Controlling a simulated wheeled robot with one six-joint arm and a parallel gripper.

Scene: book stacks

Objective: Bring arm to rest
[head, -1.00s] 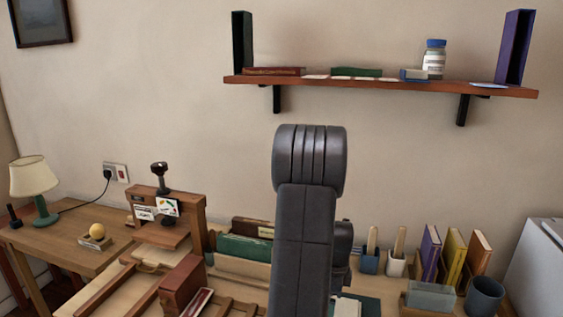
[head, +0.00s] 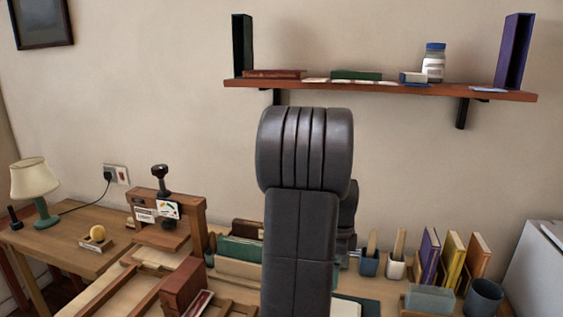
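My dark grey arm stands upright in the middle of the head view. Its ribbed joint is at the top, just below the shelf, and a long link runs down to the bottom edge. My gripper does not show; it is hidden behind the arm or outside the picture. The arm covers part of the desk and the wall behind it.
The desk below carries a wooden press (head: 150,218), upright books (head: 453,258), a grey cup (head: 484,297) and brush pots (head: 396,267). A lamp (head: 34,182) stands left.

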